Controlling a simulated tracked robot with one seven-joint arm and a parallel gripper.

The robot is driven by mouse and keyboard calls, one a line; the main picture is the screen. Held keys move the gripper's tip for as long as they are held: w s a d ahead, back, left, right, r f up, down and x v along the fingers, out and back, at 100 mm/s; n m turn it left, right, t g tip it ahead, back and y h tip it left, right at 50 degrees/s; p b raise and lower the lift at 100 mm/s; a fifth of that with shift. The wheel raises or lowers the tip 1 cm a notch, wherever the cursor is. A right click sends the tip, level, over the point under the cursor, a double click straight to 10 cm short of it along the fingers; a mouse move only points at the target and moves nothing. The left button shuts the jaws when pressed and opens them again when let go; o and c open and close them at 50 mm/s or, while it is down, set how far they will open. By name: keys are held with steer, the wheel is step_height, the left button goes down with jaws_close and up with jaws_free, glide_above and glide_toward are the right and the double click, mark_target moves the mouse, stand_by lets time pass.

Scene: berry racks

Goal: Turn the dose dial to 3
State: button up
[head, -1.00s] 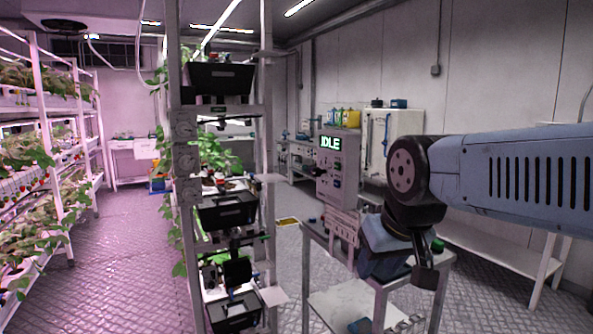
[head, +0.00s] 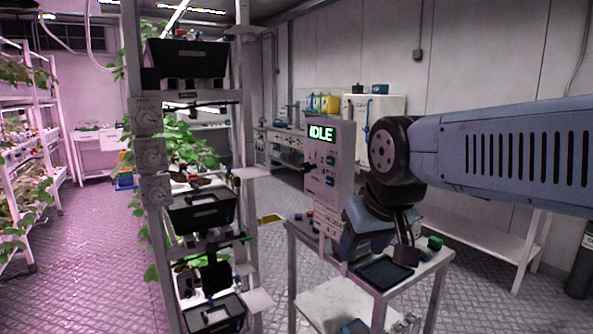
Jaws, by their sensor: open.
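A white small table (head: 440,262) under my arm carries a black tray (head: 372,274) and a green-topped item (head: 435,242). The middle rack (head: 246,110) holds black bins and plants. Plant racks line the left. The floor (head: 95,265) between racks is clear.

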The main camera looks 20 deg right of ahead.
steer(key=shift+o, duration=0.2)
steer(key=w+d+n+g+h, duration=0.2)
steer(key=w+n+g+h, duration=0.2)
steer(key=w+n, duration=0.3)
steer(key=shift+w+d+r+n+h, duration=0.3)
steer(key=shift+w+r+h, duration=0.15)
steer(key=shift+w+h, duration=0.25)
steer(key=n+t+h, duration=0.4)
steer(key=n+h, duration=0.8)
steer(key=n, duration=0.1)
glide_toward(302, 169)
steer(key=x, duration=1.1)
steer(key=c, duration=1)
